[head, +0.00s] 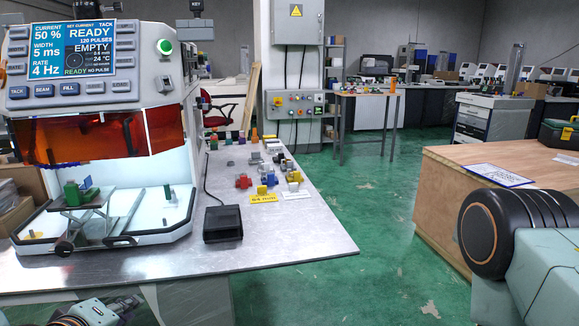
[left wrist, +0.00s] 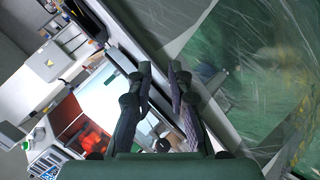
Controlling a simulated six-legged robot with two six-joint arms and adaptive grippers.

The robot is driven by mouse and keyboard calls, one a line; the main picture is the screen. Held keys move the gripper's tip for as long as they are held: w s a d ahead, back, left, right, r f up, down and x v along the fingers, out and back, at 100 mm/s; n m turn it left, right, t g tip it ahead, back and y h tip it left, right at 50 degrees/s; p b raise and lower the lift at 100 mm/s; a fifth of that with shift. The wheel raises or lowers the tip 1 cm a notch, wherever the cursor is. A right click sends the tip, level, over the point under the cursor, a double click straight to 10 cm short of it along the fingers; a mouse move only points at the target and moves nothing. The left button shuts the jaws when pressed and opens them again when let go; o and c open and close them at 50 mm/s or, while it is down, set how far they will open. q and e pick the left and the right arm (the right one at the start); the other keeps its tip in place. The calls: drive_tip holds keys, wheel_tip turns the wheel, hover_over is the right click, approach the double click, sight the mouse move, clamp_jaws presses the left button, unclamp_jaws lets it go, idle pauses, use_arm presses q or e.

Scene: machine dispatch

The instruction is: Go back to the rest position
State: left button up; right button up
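My left gripper shows in the left wrist view (left wrist: 160,75) with its two fingers apart and nothing between them. In the head view only part of my left arm and gripper shows at the bottom left edge, below the front edge of the metal table (head: 290,245). My right arm's links show at the right edge of the head view, but its gripper is out of frame.
A welding machine (head: 70,90) with a lit "READY" panel and orange window stands on the table's left. A black pedal box (head: 222,223) and several small coloured parts lie to its right. A wooden bench (head: 440,185) stands at right; green floor (head: 385,215) lies between.

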use_arm(q)
drive_tip(key=s+d+f+m+g, duration=0.3)
drive_tip(key=s+f+m+g, duration=0.2)
drive_tip(key=s+f, duration=0.7)
drive_tip(key=s+d+f+m+g, duration=0.3)
drive_tip(key=s+f+m+g, duration=0.3)
drive_tip(key=s+f, duration=0.6)
drive_tip(key=s, duration=0.3)
drive_tip(key=shift+s+d+f+g, duration=0.2)
drive_tip(key=shift+s+g, duration=0.1)
drive_tip(key=shift+s, duration=0.1)
